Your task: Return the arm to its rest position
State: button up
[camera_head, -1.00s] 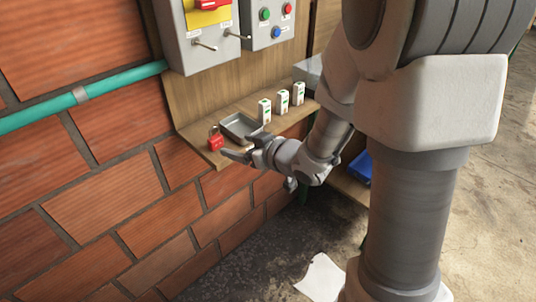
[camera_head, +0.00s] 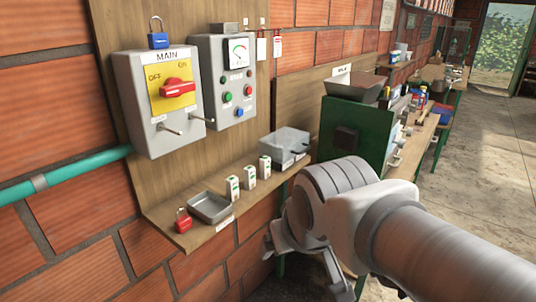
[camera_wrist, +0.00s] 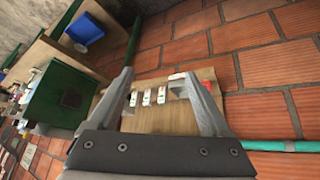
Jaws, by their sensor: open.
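My gripper (camera_head: 305,272) is open and empty in the head view, low in front of the wooden shelf, to the right of its tray end and apart from it. My arm reaches in from the lower right. In the wrist view my gripper's two fingers (camera_wrist: 163,88) are spread wide, with the shelf and several small items showing between and beyond them. Nothing is held between the fingers.
The shelf (camera_head: 165,231) carries a red padlock (camera_head: 183,220), a grey tray (camera_head: 210,207), three small white-green blocks (camera_head: 249,176) and a grey bin (camera_head: 284,150). Above are the MAIN switch box (camera_head: 158,105) and button box (camera_head: 227,85). A green machine (camera_head: 352,135) stands behind my arm. Floor at right is open.

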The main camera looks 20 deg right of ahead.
jog(key=shift+g+y, duration=0.3)
jog(key=shift+g, duration=0.2)
jog(key=s, duration=0.2)
jog(key=s+a, duration=0.1)
jog(key=s, duration=0.1)
jog(key=shift+a+r, duration=0.1)
jog(key=shift+r, duration=0.1)
dwell(0.5)
